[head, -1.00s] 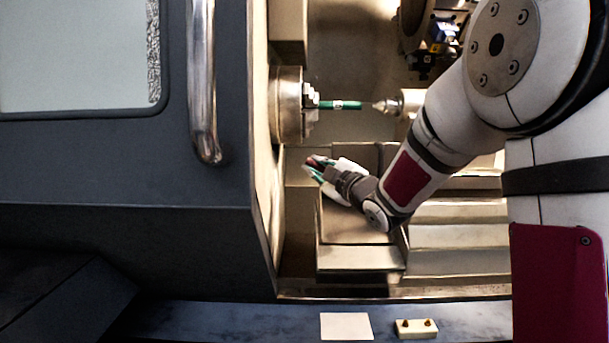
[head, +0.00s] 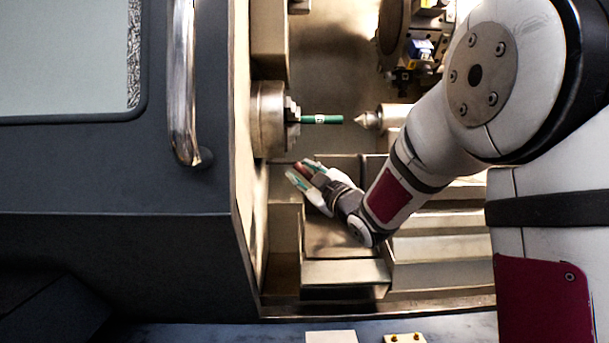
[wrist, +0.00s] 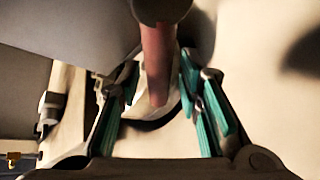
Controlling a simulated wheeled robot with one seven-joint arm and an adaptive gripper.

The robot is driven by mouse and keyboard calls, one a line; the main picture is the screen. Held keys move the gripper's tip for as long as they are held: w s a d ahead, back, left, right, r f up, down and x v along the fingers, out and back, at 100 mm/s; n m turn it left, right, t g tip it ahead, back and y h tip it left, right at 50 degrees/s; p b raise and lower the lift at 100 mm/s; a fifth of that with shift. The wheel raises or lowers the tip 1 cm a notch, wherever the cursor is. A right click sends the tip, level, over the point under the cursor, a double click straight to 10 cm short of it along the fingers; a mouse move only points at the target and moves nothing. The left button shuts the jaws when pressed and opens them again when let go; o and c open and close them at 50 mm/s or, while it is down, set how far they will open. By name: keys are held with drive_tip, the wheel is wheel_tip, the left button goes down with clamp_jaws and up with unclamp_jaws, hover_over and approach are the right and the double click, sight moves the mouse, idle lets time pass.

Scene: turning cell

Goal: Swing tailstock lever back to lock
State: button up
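The tailstock (head: 393,117) shows in the head view with its pointed centre facing the green workpiece (head: 322,119), a small gap between them. My gripper (head: 303,173) is below the workpiece, its teal-padded fingers spread. In the wrist view my gripper (wrist: 160,105) is open, with a reddish-brown rod-like handle (wrist: 157,65), apparently the tailstock lever, between the fingers. Clear space shows on both sides of the handle. The handle's upper end meets a dark round part. Its mounting is hidden in the head view.
The chuck (head: 270,118) grips the workpiece at the left. The tool turret (head: 405,40) is at the upper right. The machine door (head: 110,165) with its bar handle (head: 183,85) stands at the left. A pale plate (head: 331,337) and a small block (head: 404,338) lie at the front.

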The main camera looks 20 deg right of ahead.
drive_tip(key=v, duration=1.2)
drive_tip(key=shift+c, duration=0.2)
